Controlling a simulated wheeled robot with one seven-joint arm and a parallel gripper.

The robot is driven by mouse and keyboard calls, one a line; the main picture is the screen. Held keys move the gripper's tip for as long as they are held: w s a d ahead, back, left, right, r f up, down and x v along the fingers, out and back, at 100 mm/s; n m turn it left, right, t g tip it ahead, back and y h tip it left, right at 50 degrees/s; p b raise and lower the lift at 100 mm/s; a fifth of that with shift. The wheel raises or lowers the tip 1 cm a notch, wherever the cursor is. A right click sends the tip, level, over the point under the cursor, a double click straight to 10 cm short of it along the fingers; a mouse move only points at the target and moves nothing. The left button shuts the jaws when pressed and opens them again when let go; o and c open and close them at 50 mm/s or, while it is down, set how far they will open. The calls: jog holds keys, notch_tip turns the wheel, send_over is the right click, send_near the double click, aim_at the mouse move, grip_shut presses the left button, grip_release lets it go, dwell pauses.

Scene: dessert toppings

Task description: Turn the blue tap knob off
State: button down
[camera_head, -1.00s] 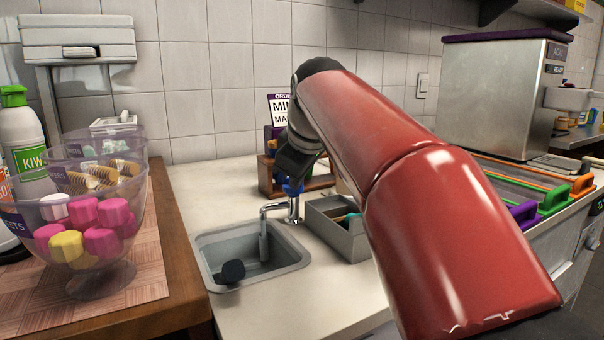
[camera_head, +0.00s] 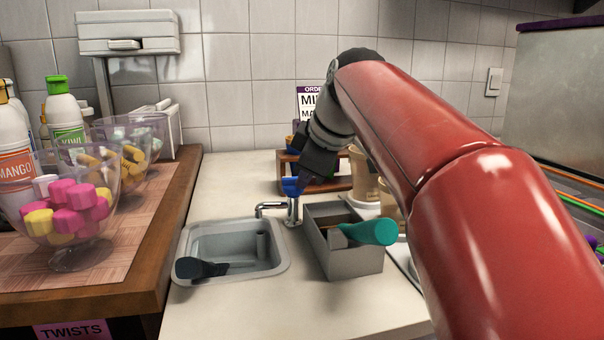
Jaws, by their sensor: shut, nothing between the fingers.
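The blue tap knob (camera_head: 291,186) sits on top of the chrome tap (camera_head: 293,209), behind the right rear corner of the sink (camera_head: 185,240). The tap's spout (camera_head: 268,206) points left over the basin. My gripper (camera_head: 303,180) is shut and empty, pointing down at the knob from above and slightly right. It overlaps the knob's upper part in the picture. I cannot tell whether the fingers touch the knob. The exact turn of the knob is too small to read. No water stream is clearly visible.
A dark-handled scoop (camera_head: 200,268) leans in the sink. A grey bin (camera_head: 352,263) with a teal-handled tool (camera_head: 372,232) stands right of the tap. Cups (camera_head: 365,175) and a wooden rack (camera_head: 336,184) stand behind. A glass bowl of sweets (camera_head: 80,245) is at left. The front counter is clear.

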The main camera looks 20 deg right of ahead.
jog(key=shift+w+d, duration=0.1)
jog(key=shift+d, duration=0.3)
dwell(0.5)
jog(key=shift+w+a+r, duration=0.1)
jog(key=shift+w, duration=0.1)
